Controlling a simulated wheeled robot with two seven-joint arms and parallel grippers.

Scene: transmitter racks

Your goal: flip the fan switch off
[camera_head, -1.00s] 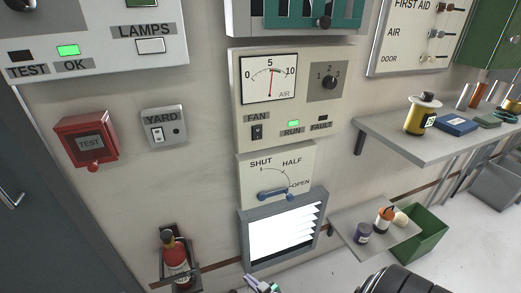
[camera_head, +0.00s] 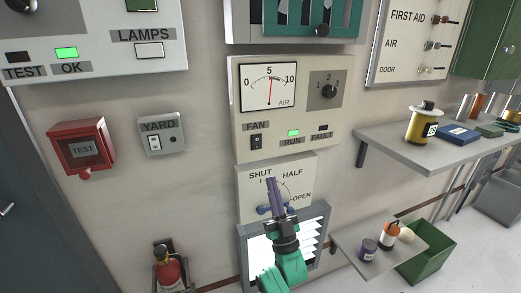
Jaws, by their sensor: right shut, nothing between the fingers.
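The fan switch (camera_head: 256,142) is a small dark rocker below the FAN label on the cream panel (camera_head: 312,68). The green RUN lamp (camera_head: 293,133) to its right is lit, and the FAULT lamp (camera_head: 323,128) is dark. The air gauge (camera_head: 268,86) above has its needle near 5. My right gripper (camera_head: 271,182) comes up from below, with its purple fingers shut and empty. Its tips are below the fan switch, apart from it in the picture, in front of the SHUT/HALF/OPEN plate, and they partly hide the blue lever (camera_head: 264,210). My left gripper is not in view.
A louvred vent (camera_head: 314,234) is behind my right wrist. A shelf (camera_head: 400,148) with a yellow canister (camera_head: 421,124) juts out at the right.

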